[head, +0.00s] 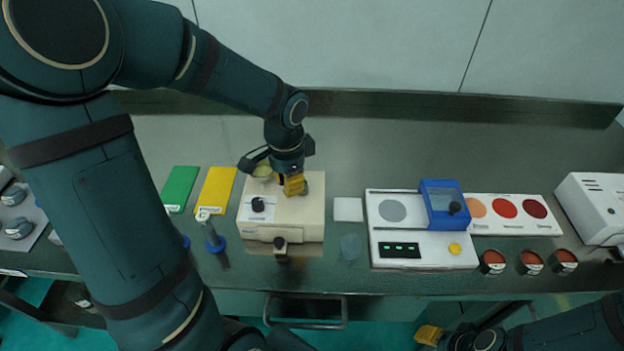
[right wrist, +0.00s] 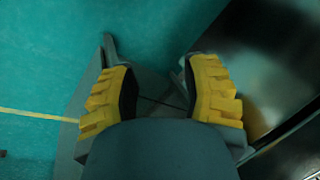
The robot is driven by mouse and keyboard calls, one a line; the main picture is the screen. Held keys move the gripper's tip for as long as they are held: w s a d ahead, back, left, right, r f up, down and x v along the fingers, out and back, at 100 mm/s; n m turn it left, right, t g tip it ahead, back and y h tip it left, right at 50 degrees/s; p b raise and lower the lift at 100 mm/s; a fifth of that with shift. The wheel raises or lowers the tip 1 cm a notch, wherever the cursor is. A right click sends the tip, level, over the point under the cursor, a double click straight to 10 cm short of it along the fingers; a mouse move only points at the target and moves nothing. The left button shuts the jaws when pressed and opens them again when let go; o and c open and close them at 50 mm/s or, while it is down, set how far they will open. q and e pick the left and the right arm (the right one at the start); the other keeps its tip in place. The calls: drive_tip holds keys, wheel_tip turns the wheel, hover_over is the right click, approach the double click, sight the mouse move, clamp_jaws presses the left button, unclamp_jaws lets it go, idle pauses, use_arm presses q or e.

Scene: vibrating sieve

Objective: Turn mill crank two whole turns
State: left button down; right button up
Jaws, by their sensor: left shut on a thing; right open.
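The mill is a beige box (head: 252,230) on the bench, left of the middle in the head view. It has a black knob (head: 258,204) on its top and a dark drawer knob (head: 280,243) at its front. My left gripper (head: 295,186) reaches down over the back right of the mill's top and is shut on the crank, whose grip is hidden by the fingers. A pale green round part (head: 262,171) shows behind the mill's top, beside the gripper. My right gripper (right wrist: 162,95) is open and empty, low in front of the bench.
Green (head: 179,188) and yellow (head: 215,188) cards and a blue-footed stand (head: 211,235) are left of the mill. A white tile (head: 348,209), a clear cup (head: 351,246) and a balance (head: 430,250) with a blue shield are to the right. Small jars (head: 492,262) stand farther right.

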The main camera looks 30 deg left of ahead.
use_arm(q)
drive_tip(key=shift+w+a, duration=0.35)
drive_tip(key=shift+a, duration=0.1)
drive_tip(key=shift+w, duration=0.15)
drive_tip(key=shift+w+a+p, duration=0.4)
drive_tip(key=shift+w+a, duration=0.05)
drive_tip(key=shift+w, duration=0.15)
drive_tip(key=shift+w+a, duration=0.1)
drive_tip(key=shift+w, duration=0.8)
